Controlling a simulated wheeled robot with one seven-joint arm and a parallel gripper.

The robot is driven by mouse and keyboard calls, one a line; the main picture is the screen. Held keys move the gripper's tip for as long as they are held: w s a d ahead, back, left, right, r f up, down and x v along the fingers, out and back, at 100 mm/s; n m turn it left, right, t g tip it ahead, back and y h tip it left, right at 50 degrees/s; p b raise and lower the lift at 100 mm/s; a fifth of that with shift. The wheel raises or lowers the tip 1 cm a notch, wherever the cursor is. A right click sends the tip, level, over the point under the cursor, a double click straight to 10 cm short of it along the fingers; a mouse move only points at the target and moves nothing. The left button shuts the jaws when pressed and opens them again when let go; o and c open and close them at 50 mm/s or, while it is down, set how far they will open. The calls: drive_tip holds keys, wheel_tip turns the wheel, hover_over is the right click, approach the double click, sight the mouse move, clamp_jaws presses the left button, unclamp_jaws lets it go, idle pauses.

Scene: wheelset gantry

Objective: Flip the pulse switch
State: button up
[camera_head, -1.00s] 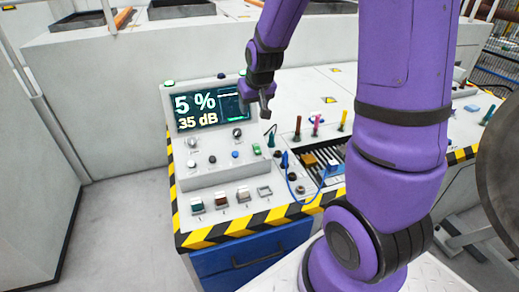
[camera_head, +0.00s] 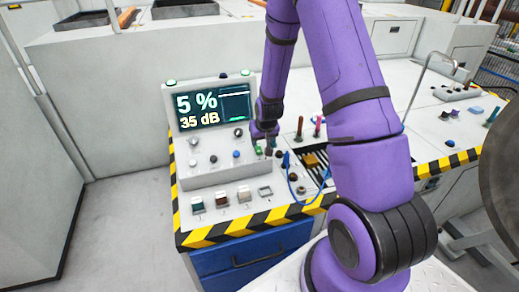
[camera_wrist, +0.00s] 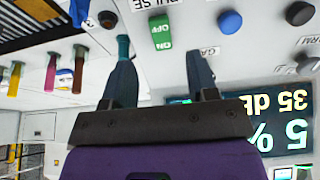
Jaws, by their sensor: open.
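The pulse switch is a green rocker marked ON; it shows in the wrist view (camera_wrist: 162,32), beside the partly cut-off PULSE label, and in the head view (camera_head: 258,149) it is partly hidden by my gripper. My gripper (camera_head: 267,150) hangs low over the right part of the sloped control panel (camera_head: 215,176). In the wrist view my gripper (camera_wrist: 160,62) is open and empty, with its two dark fingers apart. The switch appears between and just beyond the fingertips. I cannot tell whether a finger touches the panel.
A display (camera_head: 211,109) reads 5 % and 35 dB. A blue round button (camera_wrist: 230,22) and a black knob (camera_wrist: 228,53) are near the switch. Coloured handles (camera_head: 317,127) and a blue cable (camera_head: 289,172) lie right of my gripper. Colour blocks (camera_head: 221,199) sit in front.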

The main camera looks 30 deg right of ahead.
sight(259, 150)
drive_tip(key=shift+x, duration=3.55)
drive_tip(key=shift+c, duration=0.2)
